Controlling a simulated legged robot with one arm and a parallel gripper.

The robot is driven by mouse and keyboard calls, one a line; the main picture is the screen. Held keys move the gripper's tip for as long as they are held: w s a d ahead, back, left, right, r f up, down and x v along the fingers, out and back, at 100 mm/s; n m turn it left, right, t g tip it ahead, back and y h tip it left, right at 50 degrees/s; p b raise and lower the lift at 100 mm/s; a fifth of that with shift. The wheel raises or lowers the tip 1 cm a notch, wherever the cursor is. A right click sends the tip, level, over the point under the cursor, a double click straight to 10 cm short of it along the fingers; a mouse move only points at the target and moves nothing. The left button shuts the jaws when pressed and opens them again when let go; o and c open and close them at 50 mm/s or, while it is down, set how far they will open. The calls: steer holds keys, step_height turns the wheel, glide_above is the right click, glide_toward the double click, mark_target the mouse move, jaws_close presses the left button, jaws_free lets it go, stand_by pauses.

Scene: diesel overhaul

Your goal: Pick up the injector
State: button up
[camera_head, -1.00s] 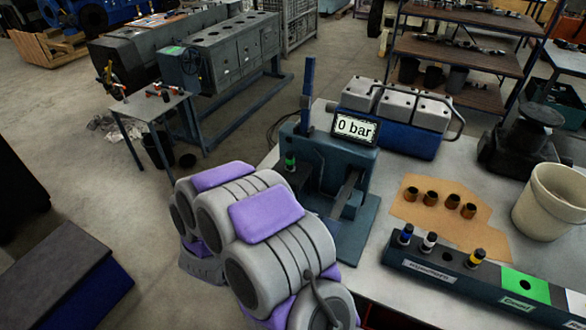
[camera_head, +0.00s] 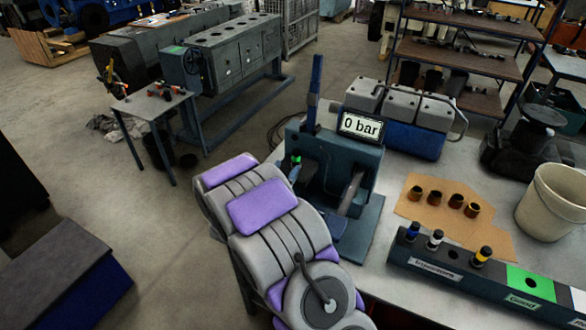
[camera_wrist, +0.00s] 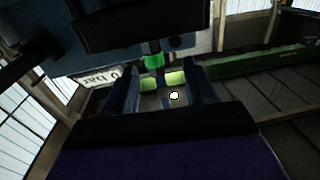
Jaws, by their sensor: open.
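An injector with a green band (camera_head: 296,160) stands upright in the test stand (camera_head: 365,215), left of the "0 bar" display (camera_head: 360,126). In the wrist view its green band (camera_wrist: 154,62) shows just beyond my gripper (camera_wrist: 165,84). My gripper is open, with its fingers apart and nothing seen held between them. The injector's lower part is hidden in the head view. My arm hides most of the gripper there. Three more injectors, blue (camera_head: 412,232), white (camera_head: 435,240) and yellow (camera_head: 481,256), stand in the labelled rack (camera_head: 440,268).
The workbench (camera_head: 385,265) also holds a brown sheet (camera_head: 420,208) with several small cups, a white bucket (camera_head: 553,203) and a grey and blue engine block (camera_head: 405,135). A green "Good" slot (camera_head: 530,284) is at the rack's right part.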

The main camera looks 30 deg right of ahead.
mark_target(293, 160)
steer(key=shift+w+d, duration=0.2)
steer(key=shift+d, duration=0.05)
steer(key=w+d, duration=0.2)
steer(key=d, duration=0.1)
steer(key=d+b, duration=0.1)
steer(key=d, duration=0.1)
steer(key=shift+w+d+f, duration=0.15)
steer(key=shift+w+f, duration=0.2)
steer(key=shift+w, duration=0.05)
steer(key=shift+w+d, duration=0.1)
steer(key=shift+w, duration=0.15)
steer(key=shift+w+a+r, duration=0.15)
steer(key=shift+a+r, duration=0.05)
steer(key=shift+a, duration=0.4)
steer(key=shift+d+f, duration=0.1)
steer(key=shift+d, duration=0.55)
steer(key=c, duration=0.9)
steer(key=shift+a, duration=0.35)
jaws_close()
